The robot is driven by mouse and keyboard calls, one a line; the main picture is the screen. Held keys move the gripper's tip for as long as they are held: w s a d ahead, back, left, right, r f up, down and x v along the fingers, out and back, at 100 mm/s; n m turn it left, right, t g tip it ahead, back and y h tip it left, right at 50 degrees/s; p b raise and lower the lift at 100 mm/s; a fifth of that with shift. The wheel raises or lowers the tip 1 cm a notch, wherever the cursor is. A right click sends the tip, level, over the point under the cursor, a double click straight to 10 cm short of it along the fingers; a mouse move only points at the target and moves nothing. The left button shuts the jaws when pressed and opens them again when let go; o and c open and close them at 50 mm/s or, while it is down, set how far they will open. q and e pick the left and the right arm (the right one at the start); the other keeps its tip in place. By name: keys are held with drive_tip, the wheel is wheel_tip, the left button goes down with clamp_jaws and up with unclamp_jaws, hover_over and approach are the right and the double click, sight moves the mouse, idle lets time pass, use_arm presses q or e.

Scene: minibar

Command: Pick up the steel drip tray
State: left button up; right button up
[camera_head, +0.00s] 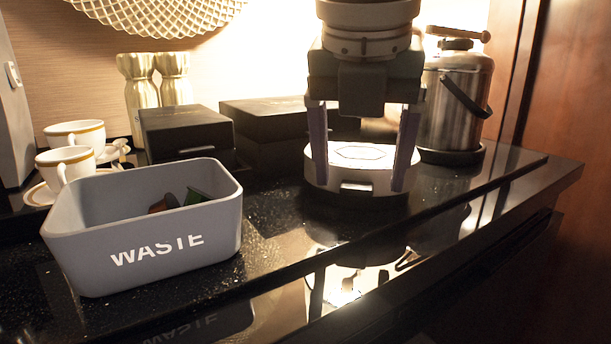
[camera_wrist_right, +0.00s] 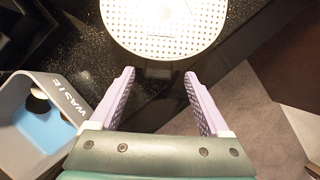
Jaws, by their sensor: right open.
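The steel drip tray (camera_head: 350,181) is round and pale, with a perforated top and a small tab on its near side. It sits on the dark counter, and its top is brightly lit. In the right wrist view the perforated disc (camera_wrist_right: 165,28) is at the top, cut off by the frame edge. My right gripper (camera_head: 359,186) is open and empty, pointing down at the tray. In the wrist view its fingertips (camera_wrist_right: 159,73) are on either side of the tab, just short of the disc. My left gripper is not in view.
A grey WASTE bin (camera_head: 150,245) with pods inside stands left of the tray. Black boxes (camera_head: 185,135), cups (camera_head: 65,165) and gold shakers (camera_head: 140,95) are behind. A steel ice bucket (camera_head: 455,105) stands behind right. The glossy counter's front edge is close.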

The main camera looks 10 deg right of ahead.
sight(356, 187)
drive_tip(key=x, duration=0.3)
drive_tip(key=shift+a+f+b, duration=0.1)
drive_tip(key=shift+f+b, duration=0.25)
drive_tip(key=shift+f, duration=0.1)
clamp_jaws()
drive_tip(key=shift+r, duration=0.1)
